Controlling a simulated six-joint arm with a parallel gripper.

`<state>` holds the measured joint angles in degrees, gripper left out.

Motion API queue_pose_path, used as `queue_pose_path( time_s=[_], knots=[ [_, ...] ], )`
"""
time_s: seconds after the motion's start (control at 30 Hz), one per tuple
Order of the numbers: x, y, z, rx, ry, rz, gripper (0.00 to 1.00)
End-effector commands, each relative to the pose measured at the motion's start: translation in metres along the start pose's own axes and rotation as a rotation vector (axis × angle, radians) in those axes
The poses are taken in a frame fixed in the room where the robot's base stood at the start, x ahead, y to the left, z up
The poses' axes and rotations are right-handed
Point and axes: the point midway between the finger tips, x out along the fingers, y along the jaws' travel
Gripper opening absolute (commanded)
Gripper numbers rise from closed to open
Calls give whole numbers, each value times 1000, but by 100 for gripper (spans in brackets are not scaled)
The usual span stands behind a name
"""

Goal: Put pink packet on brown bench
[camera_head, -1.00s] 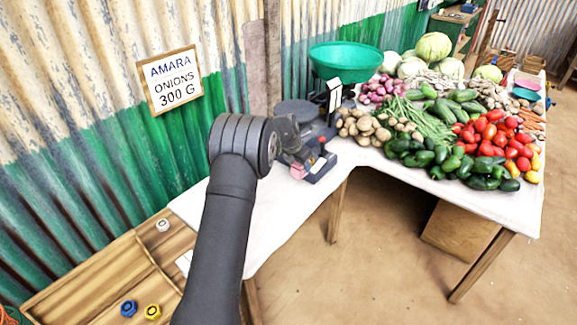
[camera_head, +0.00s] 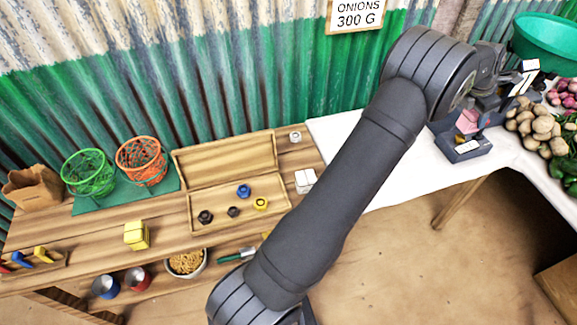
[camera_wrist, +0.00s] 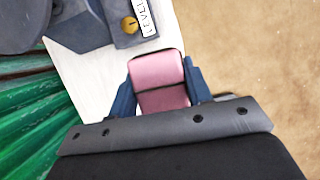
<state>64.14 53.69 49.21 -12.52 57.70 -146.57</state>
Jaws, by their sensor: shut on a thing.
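The pink packet (camera_wrist: 158,70) sits between the two blue fingers of my gripper (camera_wrist: 160,93) in the wrist view, and the gripper is shut on it. In the head view the pink packet (camera_head: 467,121) shows small at the far right, by the grey scale base (camera_head: 462,152) on the white-covered table. I cannot tell whether it touches anything below. My arm crosses the head view and partly hides my gripper (camera_head: 478,108). The brown bench (camera_head: 80,236) stands at the left of the head view, far from the packet.
Potatoes (camera_head: 535,128) lie right of the scale.

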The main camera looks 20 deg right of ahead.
Motion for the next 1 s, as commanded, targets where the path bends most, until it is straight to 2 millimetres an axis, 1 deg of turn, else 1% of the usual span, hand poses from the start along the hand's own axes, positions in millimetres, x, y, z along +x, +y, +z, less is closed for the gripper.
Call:
queue_pose_path(
  time_s=[0.03, 0.07, 0.1, 0.17, 0.27, 0.37, 0.47, 0.57, 0.6, 0.67, 0.7, 0.77, 0.8, 0.87, 0.9, 0.97, 1.0],
  knots=[
    [-11, 0, 5, 1, -3, 2, 17],
    [-16, 0, 7, 2, -4, 2, 17],
    [-16, 8, -1, -4, 0, 2, 17],
    [-19, 17, -9, -4, 1, 2, 17],
    [-26, 32, -22, -5, 0, 3, 17],
    [-34, 51, -40, -9, 0, 3, 17],
    [-45, 75, -65, -10, 0, 5, 17],
    [-59, 101, -96, -15, 0, 6, 17],
    [-66, 112, -111, -16, 0, 7, 17],
    [-77, 129, -135, -17, 0, 7, 17],
    [-85, 139, -152, -18, 0, 8, 17],
    [-96, 154, -178, -20, 0, 8, 17],
    [-104, 162, -195, -20, -1, 8, 17],
    [-115, 174, -221, -21, 0, 9, 17],
    [-123, 181, -238, -21, -1, 10, 17],
    [-134, 190, -265, -22, -1, 10, 17],
    [-142, 194, -283, -23, 0, 10, 17]
  ],
)
